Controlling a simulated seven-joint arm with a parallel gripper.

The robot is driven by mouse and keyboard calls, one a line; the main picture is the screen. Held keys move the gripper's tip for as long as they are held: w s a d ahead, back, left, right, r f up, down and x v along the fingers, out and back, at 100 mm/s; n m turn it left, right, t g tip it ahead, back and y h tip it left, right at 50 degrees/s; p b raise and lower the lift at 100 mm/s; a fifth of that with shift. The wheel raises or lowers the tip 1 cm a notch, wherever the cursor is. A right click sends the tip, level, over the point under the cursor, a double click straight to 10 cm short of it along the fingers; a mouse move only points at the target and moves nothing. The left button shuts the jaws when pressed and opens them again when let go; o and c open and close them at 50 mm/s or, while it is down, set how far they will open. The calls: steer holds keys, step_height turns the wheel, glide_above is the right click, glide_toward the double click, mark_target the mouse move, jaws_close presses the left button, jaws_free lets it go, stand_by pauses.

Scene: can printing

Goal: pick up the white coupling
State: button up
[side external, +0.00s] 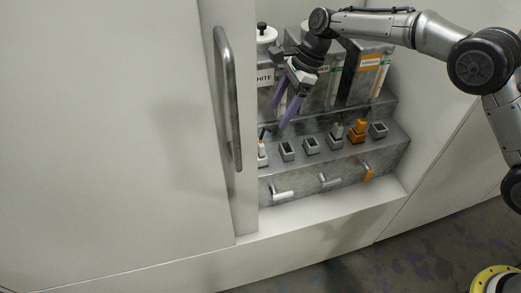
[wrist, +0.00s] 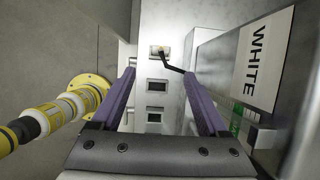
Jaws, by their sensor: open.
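The white coupling (side external: 262,150) stands upright in a socket at the left end of the grey ledge, partly hidden by the cabinet's door edge in the side view. In the wrist view what seems to be this coupling (wrist: 159,51) shows small and pale at the top, with a black hose running from it toward the right finger. My gripper (side external: 278,117) has two purple fingers, apart and empty, pointing down above the ledge. In the wrist view the coupling lies beyond the gap between the fingertips (wrist: 158,74), apart from both.
A container labelled WHITE (side external: 265,77) stands behind the ledge; its wall is close to the right finger in the wrist view. Empty sockets (side external: 288,151) sit right of the coupling, then a grey coupling (side external: 337,131) and an orange one (side external: 358,131). The door handle (side external: 229,100) juts out at left.

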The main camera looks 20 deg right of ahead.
mark_target(260, 142)
steer(key=shift+a+x, duration=0.1)
steer(key=shift+x, duration=3.05)
steer(key=shift+a+x, duration=0.15)
steer(key=shift+x, duration=3)
steer(key=shift+r, duration=0.1)
steer(key=shift+c, duration=0.3)
jaws_close()
